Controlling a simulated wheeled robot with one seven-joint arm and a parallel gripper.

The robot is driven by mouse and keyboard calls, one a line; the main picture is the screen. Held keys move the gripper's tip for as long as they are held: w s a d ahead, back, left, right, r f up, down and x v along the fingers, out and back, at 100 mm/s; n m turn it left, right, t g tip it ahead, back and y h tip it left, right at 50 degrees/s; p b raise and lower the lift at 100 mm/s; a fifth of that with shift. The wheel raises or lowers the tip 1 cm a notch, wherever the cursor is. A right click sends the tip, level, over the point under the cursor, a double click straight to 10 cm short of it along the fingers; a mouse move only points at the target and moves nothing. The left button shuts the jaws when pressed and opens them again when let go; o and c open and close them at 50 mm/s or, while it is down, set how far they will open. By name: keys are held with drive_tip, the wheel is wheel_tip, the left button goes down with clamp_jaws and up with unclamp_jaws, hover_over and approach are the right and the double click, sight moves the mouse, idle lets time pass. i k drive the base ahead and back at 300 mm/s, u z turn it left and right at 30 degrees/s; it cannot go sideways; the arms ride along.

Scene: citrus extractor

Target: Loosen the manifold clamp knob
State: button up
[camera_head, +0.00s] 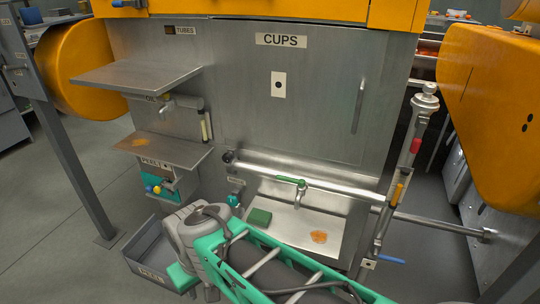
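A steel manifold pipe (335,192) runs across the panel under the CUPS label, with a green-handled tap (291,181) on it. A small dark round fitting (228,157) sits near its left end. A small teal knob (235,200) on a dark fitting sits just below that. I cannot tell for sure which of these is the clamp knob. My arm seems to be the grey and teal links at the bottom centre, in front of the panel's lower left. My gripper cannot be made out.
A steel sink tray (337,222) under the tap holds a green sponge (260,217) and an orange stain. Two steel shelves (140,77) stick out at left. A grey bin (147,262) stands on the floor. An upright pipe (404,180) with coloured handles stands at right.

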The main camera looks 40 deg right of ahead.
sight(227, 158)
drive_tip(key=z, duration=0.8)
drive_tip(key=i, duration=0.9)
drive_tip(key=u, duration=2.45)
